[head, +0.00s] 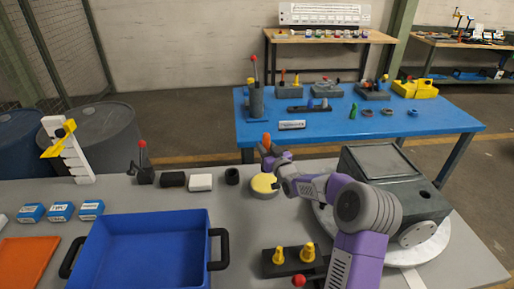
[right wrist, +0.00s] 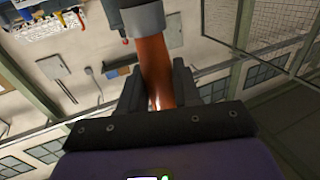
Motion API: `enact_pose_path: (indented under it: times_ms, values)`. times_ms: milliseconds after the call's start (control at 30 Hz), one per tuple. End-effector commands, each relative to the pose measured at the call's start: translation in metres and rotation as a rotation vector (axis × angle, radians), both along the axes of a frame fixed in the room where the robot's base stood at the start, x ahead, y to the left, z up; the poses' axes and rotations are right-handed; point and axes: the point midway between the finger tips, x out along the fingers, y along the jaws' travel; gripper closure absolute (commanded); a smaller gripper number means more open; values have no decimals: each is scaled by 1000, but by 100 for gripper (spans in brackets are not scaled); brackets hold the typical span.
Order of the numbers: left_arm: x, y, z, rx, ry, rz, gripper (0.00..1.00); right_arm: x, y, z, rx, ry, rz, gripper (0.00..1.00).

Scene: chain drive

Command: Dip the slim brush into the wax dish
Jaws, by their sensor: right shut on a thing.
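My right gripper (head: 270,160) is shut on the slim brush, whose orange handle (head: 266,141) stands up above the fingers. In the right wrist view the orange handle (right wrist: 155,72) lies between the two dark fingers (right wrist: 157,92), with a grey part (right wrist: 143,18) beyond it. The wax dish (head: 263,186), round with a yellow top, sits on the grey table just below the gripper. The brush's lower end is hidden, so I cannot tell whether it touches the wax. My left gripper is out of view.
A blue tray (head: 150,216) with black handles lies left of the dish. A black holder with yellow pieces (head: 292,262) is in front, and a grey housing (head: 390,180) on a round plate is at right.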

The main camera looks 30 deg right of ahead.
Motion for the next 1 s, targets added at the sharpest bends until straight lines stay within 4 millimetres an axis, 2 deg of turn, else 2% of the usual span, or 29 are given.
enact_pose_path:
  times_ms: [167, 600, 1000]
  values:
    - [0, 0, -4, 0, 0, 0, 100, 0, 0, -9, 2, 1, 1, 99]
    - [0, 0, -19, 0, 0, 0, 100, 0, 0, -52, 2, 0, 0, 99]
    - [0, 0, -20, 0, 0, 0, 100, 0, 0, -59, 1, 0, 1, 99]
